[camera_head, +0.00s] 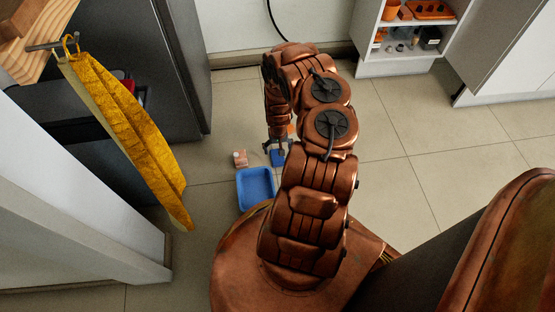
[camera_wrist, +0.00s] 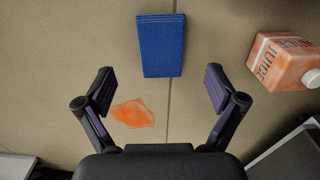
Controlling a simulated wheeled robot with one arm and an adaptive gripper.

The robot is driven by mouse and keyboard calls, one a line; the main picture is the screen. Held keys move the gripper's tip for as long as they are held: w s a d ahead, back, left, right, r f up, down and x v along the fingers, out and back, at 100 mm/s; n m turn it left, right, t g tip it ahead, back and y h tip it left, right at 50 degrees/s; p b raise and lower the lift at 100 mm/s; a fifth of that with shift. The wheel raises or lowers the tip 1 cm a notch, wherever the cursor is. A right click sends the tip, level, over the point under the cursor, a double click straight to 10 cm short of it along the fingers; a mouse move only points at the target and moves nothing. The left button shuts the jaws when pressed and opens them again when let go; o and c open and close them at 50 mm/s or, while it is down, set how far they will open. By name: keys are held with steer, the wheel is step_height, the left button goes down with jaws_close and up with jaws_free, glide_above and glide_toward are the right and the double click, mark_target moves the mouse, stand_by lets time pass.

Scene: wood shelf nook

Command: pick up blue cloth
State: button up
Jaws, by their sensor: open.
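The blue cloth (camera_wrist: 161,46) lies flat on the tiled floor as a small folded rectangle, at the top middle of the wrist view. It also shows in the head view (camera_head: 277,158), just below my gripper (camera_head: 278,146) in the picture. In the wrist view my gripper (camera_wrist: 159,87) is open and empty, with its two fingers spread wide. The cloth is beyond the fingertips in that view and lined up with the gap between them. I cannot tell the exact height of the gripper above the floor.
An orange spill (camera_wrist: 133,113) lies on the floor near the left finger. A juice carton (camera_wrist: 283,62) is right of the cloth. A blue tray (camera_head: 256,188) sits nearby. A yellow cloth (camera_head: 128,130) hangs at left. An open shelf (camera_head: 407,54) stands at the back right.

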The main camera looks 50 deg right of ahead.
mark_target(277, 156)
steer(key=shift+w+f+b, duration=0.15)
steer(key=shift+f+b, duration=2.15)
steer(key=shift+f, duration=0.7)
steer(key=c, duration=1.2)
steer(key=shift+r, duration=0.15)
steer(key=shift+r+p, duration=0.7)
steer(key=shift+p, duration=0.05)
steer(key=shift+c, duration=0.2)
steer(key=shift+s+d+r+p, duration=0.15)
steer(key=shift+s+r+p, duration=0.1)
steer(key=shift+r+p, duration=0.4)
steer(key=shift+s+d+r+p, duration=0.1)
steer(key=shift+s+r+p, duration=0.1)
steer(key=shift+r+p, duration=0.4)
steer(key=s+d+p, duration=0.1)
steer(key=s+d, duration=0.2)
steer(key=s, duration=0.1)
steer(key=s+d+p, duration=0.2)
steer(key=s+d, duration=0.1)
steer(key=s, duration=0.1)
steer(key=s+d+r+p, duration=0.1)
steer(key=s+d, duration=0.1)
steer(key=s, duration=0.2)
steer(key=shift+s+d, duration=0.1)
steer(key=shift+d, duration=0.3)
